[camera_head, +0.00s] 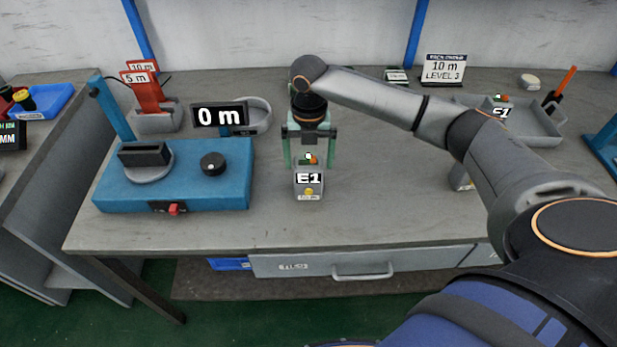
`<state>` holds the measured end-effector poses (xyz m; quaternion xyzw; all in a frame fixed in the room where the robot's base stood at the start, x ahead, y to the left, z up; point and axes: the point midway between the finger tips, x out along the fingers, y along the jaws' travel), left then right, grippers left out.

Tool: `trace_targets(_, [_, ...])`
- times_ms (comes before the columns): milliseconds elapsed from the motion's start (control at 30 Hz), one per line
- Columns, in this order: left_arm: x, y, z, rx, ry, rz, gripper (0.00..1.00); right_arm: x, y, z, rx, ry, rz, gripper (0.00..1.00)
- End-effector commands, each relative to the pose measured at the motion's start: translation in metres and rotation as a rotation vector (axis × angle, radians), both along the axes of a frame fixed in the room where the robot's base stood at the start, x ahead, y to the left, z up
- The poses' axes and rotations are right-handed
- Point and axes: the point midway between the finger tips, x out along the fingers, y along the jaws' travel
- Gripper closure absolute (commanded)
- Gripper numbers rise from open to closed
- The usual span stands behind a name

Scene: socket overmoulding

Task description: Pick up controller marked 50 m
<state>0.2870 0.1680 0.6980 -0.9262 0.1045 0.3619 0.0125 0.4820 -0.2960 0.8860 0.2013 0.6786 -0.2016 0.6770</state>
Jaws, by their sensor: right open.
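A small grey controller (309,190) labelled E1 stands on the table in the middle of the view. It has a yellow knob and a green and orange part on top; the small print at its foot is too small to read. I cannot make out a 50 m mark. My right gripper (309,157) is open, with its green fingers pointing down on either side of the controller's upper part. Whether the fingers touch it is not clear. A second device (500,113) labelled C1 is in the grey tray at the right. My left gripper is out of view.
A blue test station (230,165) with a 0 m display (219,115) is to the left. Red cards marked 10 m and 5 m (146,92) stand behind it. A 10 m LEVEL 3 sign (444,70) and a grey tray (540,128) are at the back right. The front middle table is clear.

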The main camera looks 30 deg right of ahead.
Motion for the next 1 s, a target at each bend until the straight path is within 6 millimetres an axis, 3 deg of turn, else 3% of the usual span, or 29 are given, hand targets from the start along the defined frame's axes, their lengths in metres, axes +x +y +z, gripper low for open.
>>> trace_targets(167, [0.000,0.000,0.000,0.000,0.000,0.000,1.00,0.000,0.000,-0.013,-0.001,0.001,0.000,0.00])
trace_targets(433, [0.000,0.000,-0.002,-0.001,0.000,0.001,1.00,0.001,0.000,-0.052,-0.001,0.001,0.000,0.00])
trace_targets(767, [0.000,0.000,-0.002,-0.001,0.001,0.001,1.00,0.001,0.000,-0.060,-0.001,-0.003,0.000,0.00])
trace_targets(1000, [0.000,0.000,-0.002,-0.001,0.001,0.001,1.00,0.001,0.000,-0.059,-0.001,-0.003,0.000,0.27])
